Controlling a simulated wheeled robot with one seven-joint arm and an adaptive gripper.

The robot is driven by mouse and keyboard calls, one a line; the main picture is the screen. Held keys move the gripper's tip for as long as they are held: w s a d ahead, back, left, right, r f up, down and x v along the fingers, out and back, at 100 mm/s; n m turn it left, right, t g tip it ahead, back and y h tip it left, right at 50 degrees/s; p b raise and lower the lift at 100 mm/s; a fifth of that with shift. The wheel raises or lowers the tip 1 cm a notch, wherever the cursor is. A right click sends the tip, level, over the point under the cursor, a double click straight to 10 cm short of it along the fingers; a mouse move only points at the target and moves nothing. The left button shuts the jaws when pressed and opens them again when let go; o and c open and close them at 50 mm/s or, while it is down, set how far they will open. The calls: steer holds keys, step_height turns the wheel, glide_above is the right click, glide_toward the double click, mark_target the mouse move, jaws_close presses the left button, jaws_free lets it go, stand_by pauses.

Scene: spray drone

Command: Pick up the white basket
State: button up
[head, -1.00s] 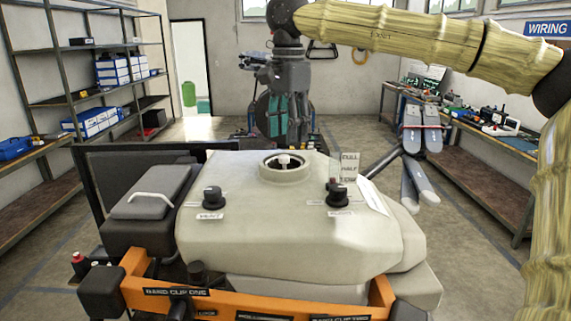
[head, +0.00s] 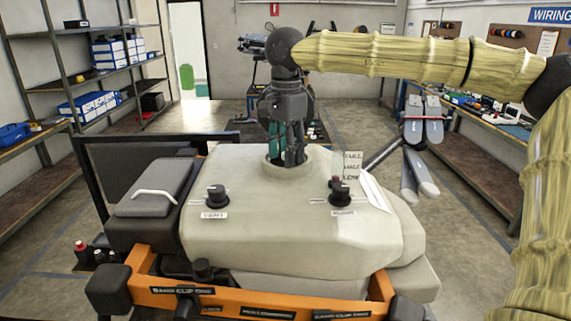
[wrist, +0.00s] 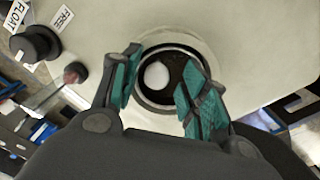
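A pale round opening (head: 271,168) sits on top of the drone's cream tank (head: 290,225). In the wrist view, a ring-shaped rim (wrist: 150,103) surrounds a dark inside with a white rounded knob (wrist: 157,75) standing in it. This looks like the white basket seated in the opening, but its walls cannot be made out. My gripper (head: 288,155) points down over the opening. Its teal-padded fingers are open, one on each side of the knob, and hold nothing. In the head view the fingers hide most of the opening and the knob.
Black dials (head: 216,195) and (head: 340,190) stand on the tank on either side of the opening. A small label card (head: 352,165) stands upright behind the right dial. An orange frame (head: 260,300) runs along the front. Shelves and benches line the walls.

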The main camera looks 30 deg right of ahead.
steer(key=shift+s+d+r, duration=0.1)
steer(key=shift+s+r, duration=0.1)
steer(key=shift+s, duration=0.2)
steer(key=c, duration=0.6)
steer(key=shift+w+f, duration=0.15)
steer(key=shift+w, duration=0.1)
steer(key=shift+c, duration=0.8)
